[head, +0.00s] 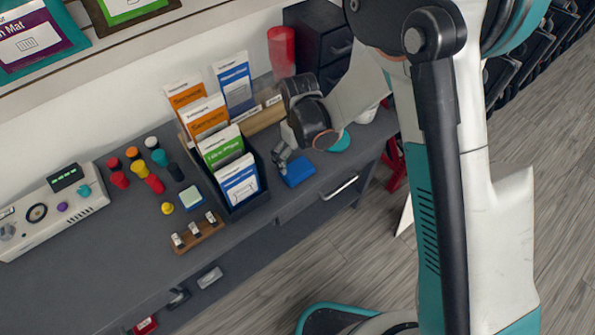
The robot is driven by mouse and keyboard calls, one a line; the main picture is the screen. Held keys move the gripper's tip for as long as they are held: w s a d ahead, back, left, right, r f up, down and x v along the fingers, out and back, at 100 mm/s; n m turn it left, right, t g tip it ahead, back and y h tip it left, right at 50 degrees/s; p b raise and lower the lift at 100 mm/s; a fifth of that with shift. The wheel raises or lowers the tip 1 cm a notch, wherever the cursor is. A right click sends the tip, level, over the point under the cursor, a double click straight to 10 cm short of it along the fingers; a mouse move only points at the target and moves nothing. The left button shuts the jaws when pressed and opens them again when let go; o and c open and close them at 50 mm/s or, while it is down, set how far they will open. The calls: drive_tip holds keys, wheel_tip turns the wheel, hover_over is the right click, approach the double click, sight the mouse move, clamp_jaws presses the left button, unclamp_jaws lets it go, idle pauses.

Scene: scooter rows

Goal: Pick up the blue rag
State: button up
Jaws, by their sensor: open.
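A small folded blue cloth, which looks like the blue rag (298,171), lies flat on the grey bench top near its front edge, right of the card rack. My gripper (284,160) is open, with its grey fingers just left of and above the rag in the picture. I cannot tell whether a finger touches the rag. My black wrist and white forearm hide part of the bench behind it.
A black card rack (249,202) with several cards stands close left of my gripper. A red cylinder (281,52) and dark drawers (317,45) stand behind. Colored knobs, a wooden holder (198,233) and a control box (50,212) occupy the left.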

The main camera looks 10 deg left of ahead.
sight(297, 168)
drive_tip(key=f+b, duration=0.1)
drive_tip(key=f, duration=0.1)
drive_tip(key=f+b, duration=0.1)
drive_tip(key=f, duration=0.2)
drive_tip(key=shift+s+a, duration=0.15)
drive_tip(key=shift+a, duration=0.05)
drive_tip(key=c, duration=0.9)
